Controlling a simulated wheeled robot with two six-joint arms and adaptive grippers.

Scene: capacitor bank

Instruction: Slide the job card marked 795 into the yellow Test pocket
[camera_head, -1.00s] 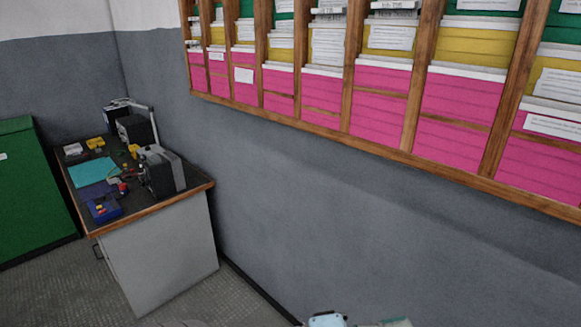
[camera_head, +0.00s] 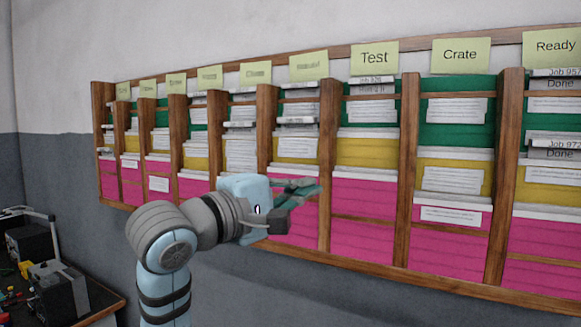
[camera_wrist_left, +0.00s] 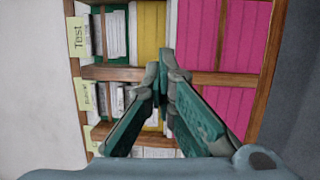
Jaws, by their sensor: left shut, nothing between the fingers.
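The Test label (camera_head: 374,57) heads a column in the wall rack. Its yellow pocket (camera_head: 366,153) lies between a green pocket above and a pink one below, and also shows in the left wrist view (camera_wrist_left: 150,30). Pale card edges show along its top. A card in the Test column's green pocket (camera_head: 370,108) has a header that seems to read Job 826. I cannot make out any card marked 795. My left gripper (camera_head: 312,187) is shut and empty, in front of the pink pockets just left of the Test column; its fingertips also show in the left wrist view (camera_wrist_left: 163,72). My right gripper is out of view.
The wooden rack (camera_head: 404,180) has upright dividers between columns, including Crate (camera_head: 460,54) and Ready (camera_head: 556,46), with several cards. A bench with equipment (camera_head: 60,290) stands at lower left. The wall below the rack is clear.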

